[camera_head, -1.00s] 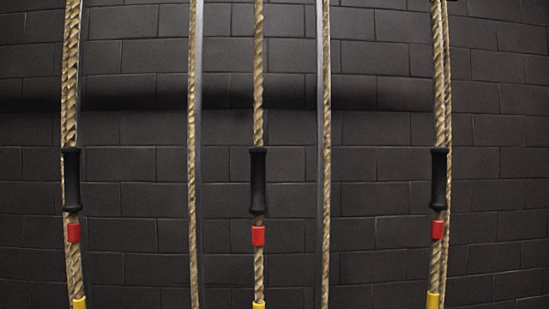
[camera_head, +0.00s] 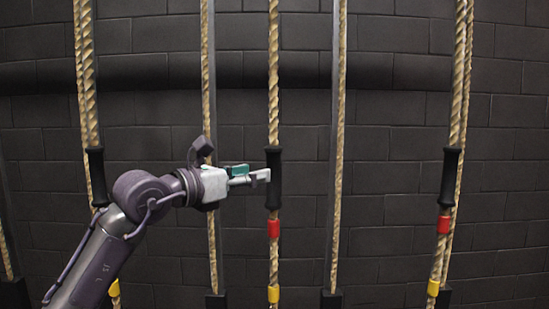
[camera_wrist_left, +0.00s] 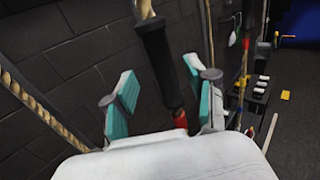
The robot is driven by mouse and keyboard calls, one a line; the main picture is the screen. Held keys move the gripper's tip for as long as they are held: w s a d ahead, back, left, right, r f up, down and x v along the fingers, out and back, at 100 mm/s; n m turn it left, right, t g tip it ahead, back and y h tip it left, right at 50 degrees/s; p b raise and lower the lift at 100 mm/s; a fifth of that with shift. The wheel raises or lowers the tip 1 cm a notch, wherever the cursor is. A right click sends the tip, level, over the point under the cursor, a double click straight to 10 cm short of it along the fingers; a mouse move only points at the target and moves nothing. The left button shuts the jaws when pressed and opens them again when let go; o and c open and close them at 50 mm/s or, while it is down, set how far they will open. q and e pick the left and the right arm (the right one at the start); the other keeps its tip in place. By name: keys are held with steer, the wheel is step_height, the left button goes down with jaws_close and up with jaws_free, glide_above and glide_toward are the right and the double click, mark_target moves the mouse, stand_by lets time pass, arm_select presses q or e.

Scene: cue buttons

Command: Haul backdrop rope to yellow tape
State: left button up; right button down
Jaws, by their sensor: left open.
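The middle rope (camera_head: 273,70) carries a black handle (camera_head: 273,190), with red tape (camera_head: 273,228) just below it and yellow tape (camera_head: 273,294) lower down. My left gripper (camera_head: 262,176) is at this handle's upper half, coming from its left side. In the left wrist view, the open fingers (camera_wrist_left: 163,88) stand either side of the handle (camera_wrist_left: 155,50), with gaps showing. Red tape (camera_wrist_left: 180,118) shows between them. Whether a finger touches the handle is unclear. My right gripper is out of view.
Similar handles hang on the left rope (camera_head: 97,165) and right rope (camera_head: 451,175). Thinner plain ropes (camera_head: 208,90) (camera_head: 338,150) run between them. A dark block wall (camera_head: 400,150) stands behind. In the left wrist view, a dark rack with white items (camera_wrist_left: 258,95) is at the right.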

mark_target(274, 169)
arm_select(q)
steer(key=p+x, duration=0.2)
steer(key=x, duration=0.4)
steer(key=shift+r+p, duration=0.1)
steer(key=shift+p, duration=0.25)
steer(key=shift+w+d, duration=0.35)
steer(key=shift+d, duration=0.05)
jaws_close()
